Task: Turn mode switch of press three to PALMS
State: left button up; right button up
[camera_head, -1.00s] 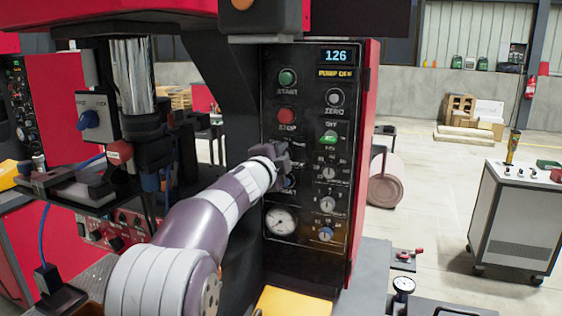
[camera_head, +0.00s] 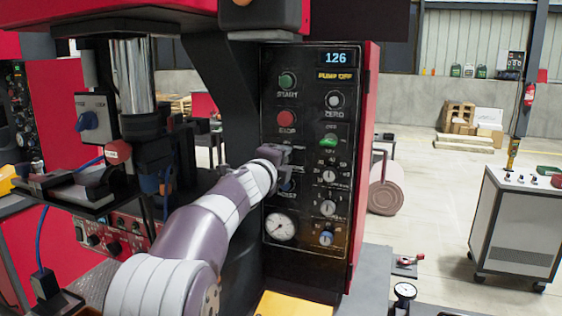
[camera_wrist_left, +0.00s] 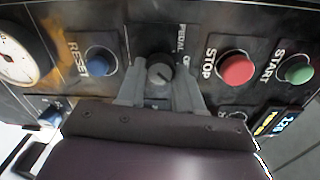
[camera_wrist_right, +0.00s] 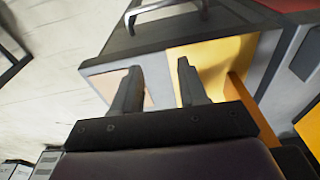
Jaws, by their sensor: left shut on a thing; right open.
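The press control panel (camera_head: 310,150) fills the middle of the head view. A dark round mode switch knob (camera_wrist_left: 160,74) with a light pointer mark sits between START/STOP and RESET in the left wrist view. Labels PEDAL and OFF show beside it; another label is mostly hidden by my fingers. My left gripper (camera_wrist_left: 160,66) is shut on this knob, one finger on each side. In the head view my left gripper (camera_head: 288,157) covers the knob. My right gripper (camera_wrist_right: 155,80) is open and empty in the right wrist view, above a yellow surface (camera_wrist_right: 215,65).
The red STOP button (camera_wrist_left: 236,69) and green START button (camera_wrist_left: 298,69) lie to one side of the knob, the blue RESET button (camera_wrist_left: 100,61) to the other. Several small selectors and a gauge (camera_head: 281,226) lie lower on the panel. A grey cabinet (camera_head: 515,225) stands at right.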

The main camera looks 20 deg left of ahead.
pick_arm(q)
jog(key=shift+f, duration=0.15)
jog(key=o, duration=1)
jog(key=shift+o, duration=0.2)
jog(key=s+b, duration=0.1)
jog(key=s, duration=1.1)
jog(key=shift+s+d+r, duration=0.3)
jog(key=shift+s+d, duration=0.05)
jog(key=shift+d, duration=0.1)
